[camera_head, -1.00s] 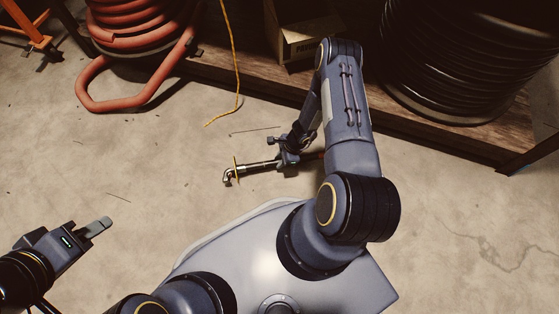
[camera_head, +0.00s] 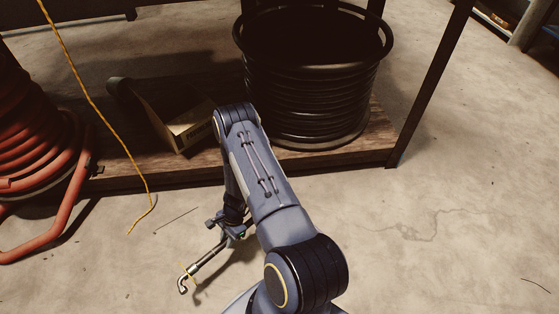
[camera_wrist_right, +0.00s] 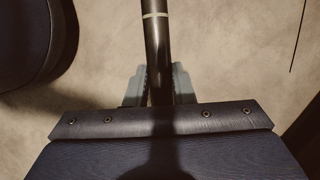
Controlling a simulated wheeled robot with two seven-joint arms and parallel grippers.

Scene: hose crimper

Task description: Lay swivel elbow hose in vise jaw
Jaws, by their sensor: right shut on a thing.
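The swivel elbow hose (camera_head: 207,258) is a dark, slim piece with a bright metal bent elbow (camera_head: 182,285) at its lower-left end and a thin yellow mark near it. My right gripper (camera_head: 236,232) is shut on this hose and holds it out over the floor, elbow end away from the arm. In the right wrist view the dark hose (camera_wrist_right: 156,45) runs up between the two grey fingers of the right gripper (camera_wrist_right: 158,85), with a pale band near the top. Its other end is hidden. No vise jaw shows in either view. My left gripper is out of view.
A low wooden shelf (camera_head: 345,165) carries a black hose reel (camera_head: 305,100) and an open cardboard box (camera_head: 190,130). A red hose coil (camera_head: 35,150) stands at the left, and a yellow cord (camera_head: 110,115) hangs beside it. The concrete floor at right is clear.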

